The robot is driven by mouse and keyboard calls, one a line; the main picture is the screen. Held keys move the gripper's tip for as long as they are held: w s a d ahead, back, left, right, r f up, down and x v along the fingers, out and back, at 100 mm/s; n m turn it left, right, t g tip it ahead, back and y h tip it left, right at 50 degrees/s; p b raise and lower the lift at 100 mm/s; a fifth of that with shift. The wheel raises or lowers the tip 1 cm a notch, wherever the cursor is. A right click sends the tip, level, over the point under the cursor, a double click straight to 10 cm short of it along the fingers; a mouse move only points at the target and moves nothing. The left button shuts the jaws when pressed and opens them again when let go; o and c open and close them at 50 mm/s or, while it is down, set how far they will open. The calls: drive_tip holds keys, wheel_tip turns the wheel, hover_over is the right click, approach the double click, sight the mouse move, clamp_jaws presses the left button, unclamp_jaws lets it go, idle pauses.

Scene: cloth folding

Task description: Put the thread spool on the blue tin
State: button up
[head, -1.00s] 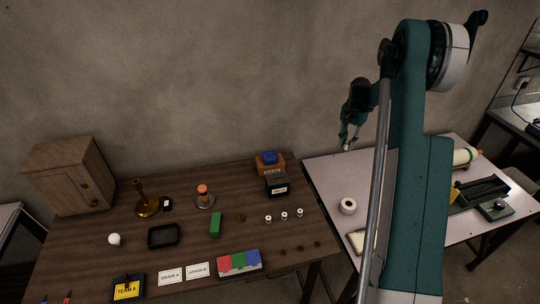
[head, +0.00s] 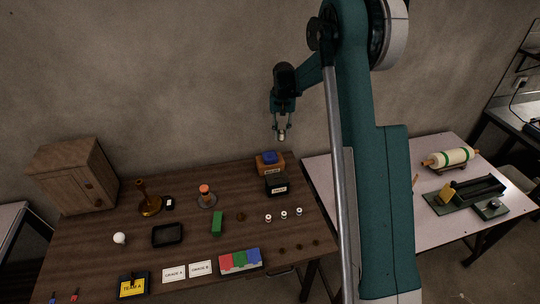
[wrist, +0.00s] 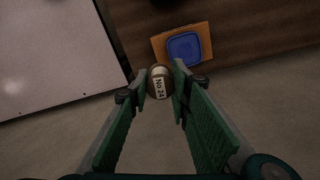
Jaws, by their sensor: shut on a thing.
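My gripper (head: 281,134) is raised in the air, above and a little right of the back right part of the brown table. It is shut on the thread spool, a small round brown thing with a white "No 24" label (wrist: 160,83) between the fingertips in the wrist view. The blue tin (head: 270,157) sits on an orange-brown base at the back right of the brown table. In the wrist view the blue tin (wrist: 184,47) lies beyond the spool, up and to the right, apart from it.
A black labelled box (head: 277,186) stands just in front of the blue tin. Several small items and a green block (head: 217,222) stand on the brown table (head: 100,265). A pale table (head: 430,225) with a rolling-pin-like roll (head: 449,158) is to the right.

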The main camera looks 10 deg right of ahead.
drive_tip(key=r+n, duration=0.1)
hover_over(270, 156)
drive_tip(key=shift+w+r, duration=0.15)
drive_tip(key=shift+r, duration=0.05)
drive_tip(key=shift+f+p, duration=0.45)
drive_tip(key=shift+f, duration=2.7)
drive_tip(key=shift+f, duration=1.85)
drive_tip(key=shift+f, duration=0.2)
drive_tip(key=o, duration=0.8)
drive_tip(key=shift+r, duration=0.25)
